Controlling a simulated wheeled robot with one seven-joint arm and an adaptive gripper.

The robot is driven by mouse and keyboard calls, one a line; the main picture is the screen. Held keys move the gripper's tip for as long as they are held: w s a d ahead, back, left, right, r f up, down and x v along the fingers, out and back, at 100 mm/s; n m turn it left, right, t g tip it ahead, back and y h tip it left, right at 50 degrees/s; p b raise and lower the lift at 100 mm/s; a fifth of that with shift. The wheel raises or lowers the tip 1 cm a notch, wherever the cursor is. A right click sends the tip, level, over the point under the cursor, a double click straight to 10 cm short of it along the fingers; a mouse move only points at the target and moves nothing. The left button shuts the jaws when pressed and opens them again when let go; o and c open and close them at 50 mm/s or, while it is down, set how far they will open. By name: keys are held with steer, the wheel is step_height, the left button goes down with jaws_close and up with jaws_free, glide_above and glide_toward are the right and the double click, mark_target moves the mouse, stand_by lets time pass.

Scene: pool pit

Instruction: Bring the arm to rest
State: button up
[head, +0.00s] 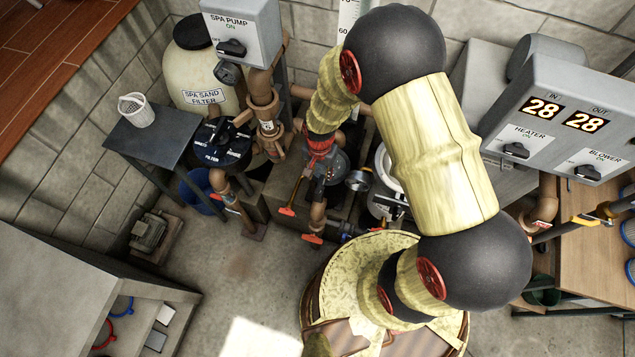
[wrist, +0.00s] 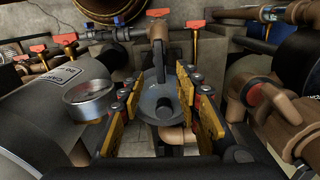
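My arm, in pale yellow sleeves with dark joints, arches across the right half of the head view. It bends down to my gripper (head: 320,150), which is small and partly hidden there, over the pipework at the middle. In the wrist view my gripper (wrist: 160,88) is open, with yellow pads on both fingers. A round grey lid or housing (wrist: 153,103) with an upright handle shows between and beyond the fingers. I see no object held. I cannot tell whether the fingers touch the housing.
Pipes with red-handled valves surround the gripper. A pressure gauge (wrist: 90,98) stands close on its left. The spa pump box (head: 240,30), sand filter (head: 190,75) and heater panel (head: 560,120) stand around. A grey side table (head: 155,140) bears a white basket (head: 136,110).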

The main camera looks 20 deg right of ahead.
stand_by(0.5)
steer(key=shift+s+n, duration=0.25)
steer(key=shift+n, duration=0.05)
steer(key=s+d+r+n+t+b, duration=0.2)
steer(key=s+r+b, duration=0.2)
steer(key=r, duration=0.4)
steer(key=s+d+r+n+t+b, duration=0.1)
steer(key=s+d+r+n+b, duration=0.1)
steer(key=s+r+b, duration=0.3)
steer(key=s+d+r+n+t+b, duration=0.1)
steer(key=s+r+n+t+b, duration=0.1)
steer(key=s+r+b, duration=0.2)
step_height(320, 180, up, 8)
steer(key=b, duration=0.3)
steer(key=shift+s+d+r+n+t, duration=0.15)
steer(key=shift+s+d+n+t, duration=0.15)
steer(key=shift+d, duration=0.1)
